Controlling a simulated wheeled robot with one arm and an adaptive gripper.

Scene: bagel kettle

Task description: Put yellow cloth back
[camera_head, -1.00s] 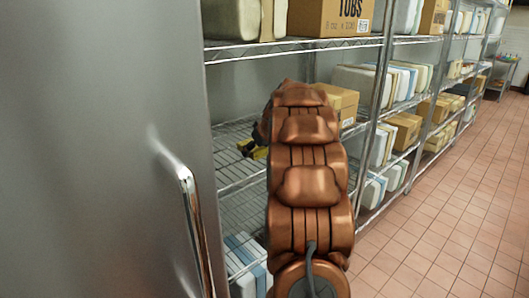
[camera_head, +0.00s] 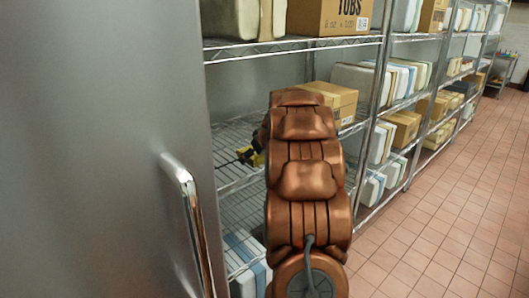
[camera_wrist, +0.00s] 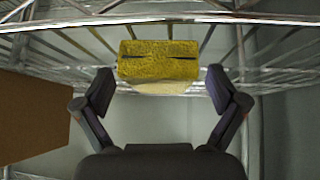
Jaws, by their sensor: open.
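The yellow cloth (camera_wrist: 158,66) is a folded, textured block in the middle of the wrist view. It appears to rest on the wire shelf (camera_wrist: 70,42). My gripper (camera_wrist: 160,84) is open, with one finger on either side of the cloth's near end and a gap visible on both sides. In the head view my copper-coloured arm reaches into the rack and hides most of the gripper. A small yellow patch (camera_head: 257,159) shows beside the arm there, on the middle shelf level; I cannot tell how much of it is cloth.
A brown cardboard box (camera_wrist: 32,117) stands close on the left in the wrist view. In the head view a metal door with a handle (camera_head: 190,225) is close on the left. A shelf with a TUBS box (camera_head: 325,17) is above. The tiled floor (camera_head: 440,220) is clear on the right.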

